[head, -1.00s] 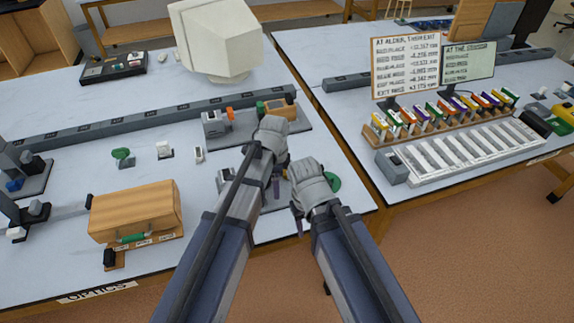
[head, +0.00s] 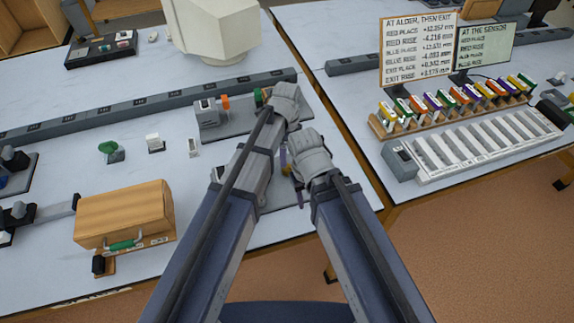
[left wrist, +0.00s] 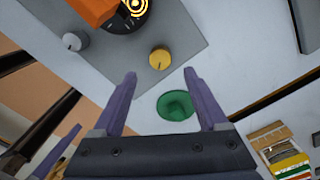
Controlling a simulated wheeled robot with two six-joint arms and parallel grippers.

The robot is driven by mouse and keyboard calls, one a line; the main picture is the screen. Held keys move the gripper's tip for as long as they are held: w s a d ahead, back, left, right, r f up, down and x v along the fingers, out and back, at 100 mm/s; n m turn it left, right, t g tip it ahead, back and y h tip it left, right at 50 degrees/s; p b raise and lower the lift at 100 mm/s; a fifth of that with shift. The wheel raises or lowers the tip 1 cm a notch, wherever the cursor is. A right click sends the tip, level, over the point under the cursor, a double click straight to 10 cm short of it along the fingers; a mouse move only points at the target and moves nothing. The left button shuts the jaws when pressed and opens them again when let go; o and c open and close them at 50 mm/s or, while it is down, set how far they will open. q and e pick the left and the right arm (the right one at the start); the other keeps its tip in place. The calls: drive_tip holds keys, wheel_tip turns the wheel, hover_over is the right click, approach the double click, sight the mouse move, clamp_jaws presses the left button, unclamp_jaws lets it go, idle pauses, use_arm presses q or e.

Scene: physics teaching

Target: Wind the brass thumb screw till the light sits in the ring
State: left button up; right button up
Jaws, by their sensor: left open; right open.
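In the left wrist view the brass thumb screw (left wrist: 160,58) stands on a grey plate (left wrist: 115,50). Beside it is a grey knob (left wrist: 75,41). At the top edge, a dark disc with glowing yellow rings (left wrist: 135,8) is partly cut off, so I cannot tell how the light sits in the ring. My left gripper (left wrist: 158,76) is open and empty, its purple fingers apart on either side of the screw's line but not touching it. In the head view my left gripper (head: 283,158) is above my right gripper (head: 298,196).
A green round piece (left wrist: 176,106) lies near the left fingers. A grey block with an orange part (head: 226,102) stands behind the left arm. A wooden case (head: 125,208) is at left. A rack of coloured pieces (head: 455,105) stands on the right table, across a gap.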

sight(287, 167)
use_arm(q)
drive_tip(key=shift+f+b, duration=0.35)
drive_tip(key=shift+f, duration=0.25)
wheel_tip(287, 167, down, 6)
drive_tip(key=b, duration=0.6)
drive_tip(key=shift+f, duration=0.15)
use_arm(e)
wheel_tip(287, 167, down, 8)
drive_tip(key=shift+r, duration=0.25)
use_arm(q)
drive_tip(key=shift+c, duration=0.2)
clamp_jaws()
